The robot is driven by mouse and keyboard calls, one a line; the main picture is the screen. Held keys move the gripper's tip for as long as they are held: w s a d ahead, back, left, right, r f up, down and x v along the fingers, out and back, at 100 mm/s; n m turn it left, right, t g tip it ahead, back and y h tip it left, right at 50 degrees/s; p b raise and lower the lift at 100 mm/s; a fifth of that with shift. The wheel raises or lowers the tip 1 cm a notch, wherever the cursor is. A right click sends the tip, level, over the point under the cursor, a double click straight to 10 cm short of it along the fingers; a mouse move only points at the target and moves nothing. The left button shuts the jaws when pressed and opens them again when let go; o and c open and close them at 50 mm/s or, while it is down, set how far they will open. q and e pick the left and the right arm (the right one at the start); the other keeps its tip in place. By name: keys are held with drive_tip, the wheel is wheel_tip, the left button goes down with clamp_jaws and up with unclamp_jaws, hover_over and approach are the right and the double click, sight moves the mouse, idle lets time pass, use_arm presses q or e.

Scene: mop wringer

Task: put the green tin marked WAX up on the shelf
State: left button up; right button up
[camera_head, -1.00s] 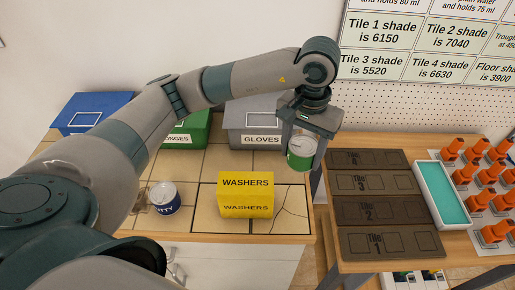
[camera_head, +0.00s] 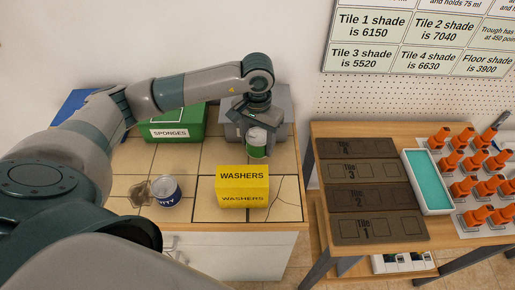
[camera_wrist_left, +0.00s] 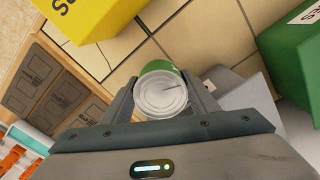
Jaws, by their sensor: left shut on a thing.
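The green tin (camera_head: 257,143) has a pale lid and a white band; its WAX marking cannot be read. My left gripper (camera_head: 259,128) is shut on it and holds it in front of the grey box, over the tiled worktop (camera_head: 190,221). In the left wrist view the tin (camera_wrist_left: 161,94) sits between the two fingers, with its round metal end facing the camera. I cannot tell how high the tin is above the worktop. No raised shelf can be made out. My right gripper is not in view.
A yellow WASHERS box (camera_head: 242,187), a labelled tin (camera_head: 167,191), a green SPONGES box (camera_head: 174,127), a grey box (camera_head: 284,115) and a blue box (camera_head: 75,104) stand on the worktop. A table on the right holds dark tile slabs (camera_head: 375,199) and a teal tray (camera_head: 428,181).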

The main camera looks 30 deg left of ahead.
sight(257, 149)
use_arm(q)
drive_tip(key=shift+f+p, duration=0.55)
wheel_tip(257, 149, down, 2)
drive_tip(key=shift+p, duration=0.6)
drive_tip(key=shift+f, duration=0.4)
drive_tip(key=shift+f, duration=0.2)
drive_tip(key=o, duration=1.2)
